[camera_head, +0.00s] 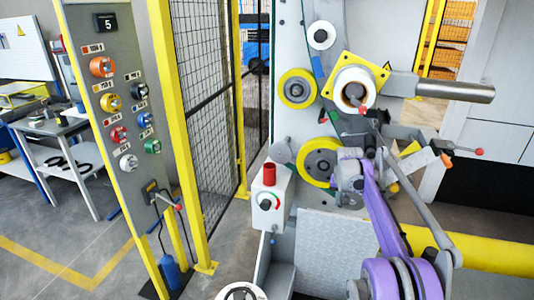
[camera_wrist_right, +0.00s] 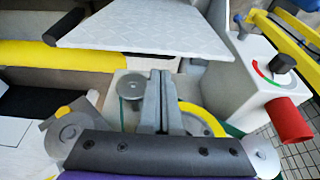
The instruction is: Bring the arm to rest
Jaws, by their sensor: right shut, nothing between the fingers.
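My right arm (camera_head: 372,215), purple and grey, comes in from the lower right of the head view and reaches up to the front of the wrapping machine. My right gripper (camera_head: 350,184) is at its far end, close to a yellow-rimmed wheel (camera_head: 315,162), and its fingertips are hard to make out there. In the right wrist view the two grey fingers (camera_wrist_right: 157,98) lie together, shut with nothing between them. They appear over the machine's front, with the yellow-rimmed wheel partly hidden behind them. I cannot tell whether they touch anything. My left gripper is in neither view.
A white control box (camera_head: 268,212) with a red cap (camera_head: 269,174) stands left of the gripper. A textured metal plate (camera_head: 328,245) lies below. A metal roller (camera_head: 455,88) juts out right. A button panel (camera_head: 115,120) and mesh fence (camera_head: 205,100) stand left.

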